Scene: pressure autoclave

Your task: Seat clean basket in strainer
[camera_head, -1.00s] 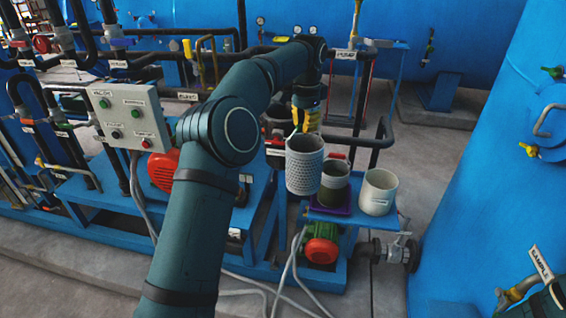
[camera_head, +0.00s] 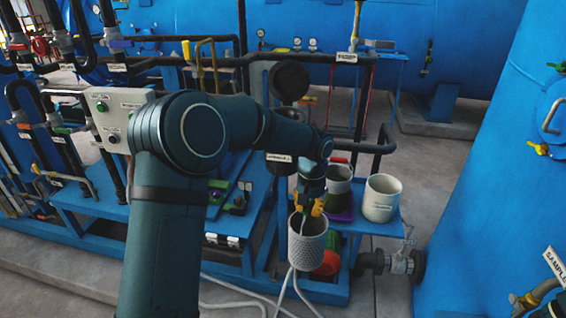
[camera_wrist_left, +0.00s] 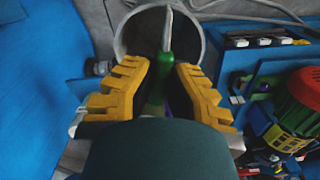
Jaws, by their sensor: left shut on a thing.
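The light grey perforated basket (camera_head: 307,248) hangs upright from my left gripper (camera_head: 309,208), in front of and left of the small blue stand. My left gripper's yellow fingers are shut on its handle. In the left wrist view the fingers (camera_wrist_left: 160,85) close around a green grip (camera_wrist_left: 157,88), with the basket's round rim (camera_wrist_left: 122,42) beyond. A black strainer body (camera_head: 281,138) with a white label stands behind my left forearm, partly hidden. A round black lid (camera_head: 289,80) stands raised above it. My right gripper is out of view.
The blue stand (camera_head: 392,224) holds a dark cup (camera_head: 339,184) on a purple tray (camera_head: 341,215) and a white bucket (camera_head: 381,198). A red motor end (camera_head: 327,262) is behind the basket. Black pipes run behind; a large blue tank (camera_head: 490,190) bounds the right.

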